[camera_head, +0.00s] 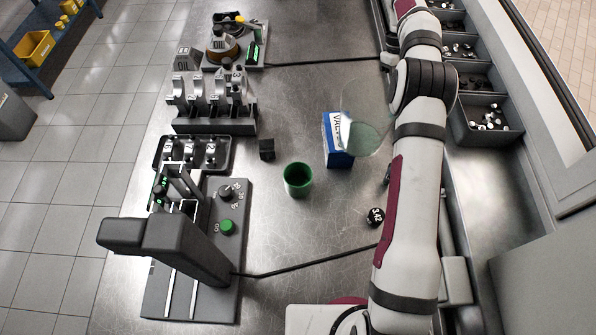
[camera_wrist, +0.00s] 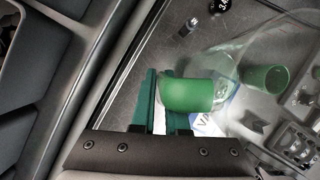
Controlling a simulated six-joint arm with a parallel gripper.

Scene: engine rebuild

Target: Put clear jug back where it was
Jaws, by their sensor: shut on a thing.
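The clear jug (camera_head: 362,108) is see-through with a greenish patch at its lower end, beside my arm in the head view. It overlaps the blue and white box in that picture. In the wrist view the clear jug (camera_wrist: 233,55) spreads to the right of my gripper (camera_wrist: 166,98). The gripper's teal fingers are shut at a solid green part (camera_wrist: 188,95), which appears to belong to the jug. The exact grip is partly hidden. My gripper cannot be made out clearly in the head view. I cannot tell whether the jug touches anything below.
A green cup (camera_head: 298,179) stands left of the blue and white box (camera_head: 338,142). A small black block (camera_head: 267,149) and a black numbered piece (camera_head: 375,216) lie nearby. Parts bins (camera_head: 487,118) line the right; fixtures (camera_head: 214,122) line the left. A cable (camera_head: 310,263) crosses the bench.

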